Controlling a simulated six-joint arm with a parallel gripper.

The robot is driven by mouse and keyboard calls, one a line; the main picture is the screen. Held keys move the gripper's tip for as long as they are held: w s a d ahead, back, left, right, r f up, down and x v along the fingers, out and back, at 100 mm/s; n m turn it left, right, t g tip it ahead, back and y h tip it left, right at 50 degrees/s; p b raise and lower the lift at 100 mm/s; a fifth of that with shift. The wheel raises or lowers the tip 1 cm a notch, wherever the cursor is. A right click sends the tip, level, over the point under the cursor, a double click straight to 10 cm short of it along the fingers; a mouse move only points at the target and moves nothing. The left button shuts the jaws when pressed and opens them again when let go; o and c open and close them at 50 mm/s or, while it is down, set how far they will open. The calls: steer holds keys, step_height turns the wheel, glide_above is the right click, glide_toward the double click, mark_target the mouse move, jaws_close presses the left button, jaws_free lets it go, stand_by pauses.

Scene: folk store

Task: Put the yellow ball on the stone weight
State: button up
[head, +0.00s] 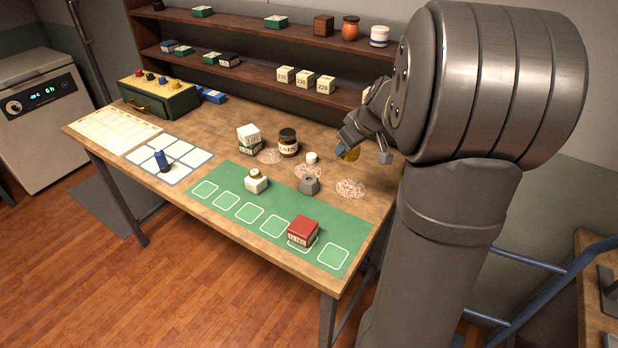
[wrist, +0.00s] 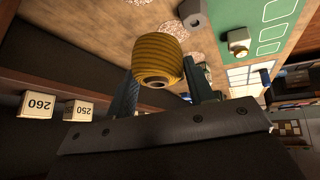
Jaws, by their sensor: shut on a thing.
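The yellow ball (wrist: 158,58), ribbed and with a dark hole, sits between the fingers of my gripper (wrist: 162,80) in the wrist view. My gripper is shut on it. In the head view my gripper (head: 350,148) is over the back right of the table, and the ball shows only as a small yellow patch (head: 352,154), partly hidden. The stone weight (head: 309,186), a grey faceted block, stands at the back edge of the green mat, to the left and nearer the front than my gripper. It also shows at the top of the wrist view (wrist: 193,14), apart from the ball.
A small white piece (head: 312,158) and a dark jar (head: 288,142) stand behind the weight. A cream box with a round top (head: 256,182) and a red box (head: 303,231) are on the green mat (head: 225,178). Shelves (head: 250,60) line the back.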

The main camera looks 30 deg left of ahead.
steer(key=a+f, duration=0.2)
steer(key=a, duration=0.1)
steer(key=s+a+f, duration=0.1)
steer(key=a+f, duration=0.1)
steer(key=a, duration=0.2)
steer(key=s+a+f, duration=0.1)
steer(key=a+f, duration=0.2)
steer(key=a, duration=0.1)
steer(key=shift+w+f, duration=0.1)
steer(key=shift+f, duration=1.9)
steer(key=shift+f, duration=0.15)
steer(key=o, duration=0.9)
steer(key=shift+o, duration=0.2)
steer(key=v, duration=1.2)
